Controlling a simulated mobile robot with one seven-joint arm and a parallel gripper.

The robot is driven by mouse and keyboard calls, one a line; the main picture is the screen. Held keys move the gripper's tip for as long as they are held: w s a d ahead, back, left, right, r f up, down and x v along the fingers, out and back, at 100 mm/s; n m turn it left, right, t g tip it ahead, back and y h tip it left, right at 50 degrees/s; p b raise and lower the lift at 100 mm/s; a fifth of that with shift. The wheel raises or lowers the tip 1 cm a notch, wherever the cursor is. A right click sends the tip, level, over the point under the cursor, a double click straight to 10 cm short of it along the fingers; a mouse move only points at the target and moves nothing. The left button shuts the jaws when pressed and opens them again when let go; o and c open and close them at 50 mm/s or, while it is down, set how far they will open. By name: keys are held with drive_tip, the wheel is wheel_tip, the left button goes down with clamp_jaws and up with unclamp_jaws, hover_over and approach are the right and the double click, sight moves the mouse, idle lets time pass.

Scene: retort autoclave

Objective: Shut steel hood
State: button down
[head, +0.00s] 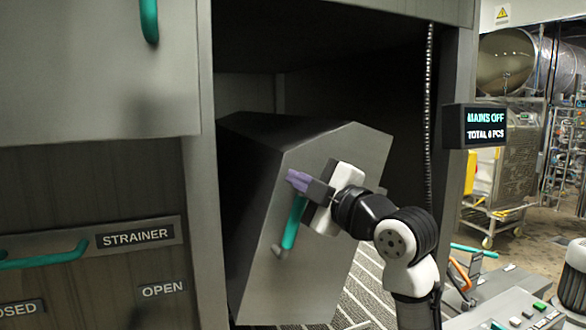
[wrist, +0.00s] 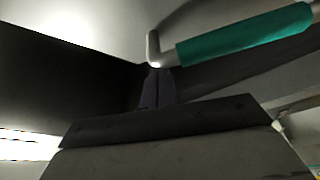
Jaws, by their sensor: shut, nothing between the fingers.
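The grey steel hood (head: 330,150) is a large angular panel with a teal handle (head: 294,222) on its face. It sits tilted in the dark cabinet opening, with a gap between it and the frame on the right. My gripper (head: 298,180) is in front of the hood by the upper end of the handle, its purple fingers together and empty. In the wrist view, the shut fingers (wrist: 156,82) point at the pale bracket end of the teal handle (wrist: 245,38). Whether they touch it I cannot tell.
A panel with a STRAINER label (head: 138,236) and a teal handle (head: 45,258) is at the left. A chain (head: 428,110) hangs in the opening's right side. A display (head: 473,126) reads MAINS OFF. A control console (head: 515,310) stands at the lower right.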

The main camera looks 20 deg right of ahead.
drive_tip(key=shift+d+f, duration=0.15)
drive_tip(key=shift+d, duration=0.05)
idle(0.3)
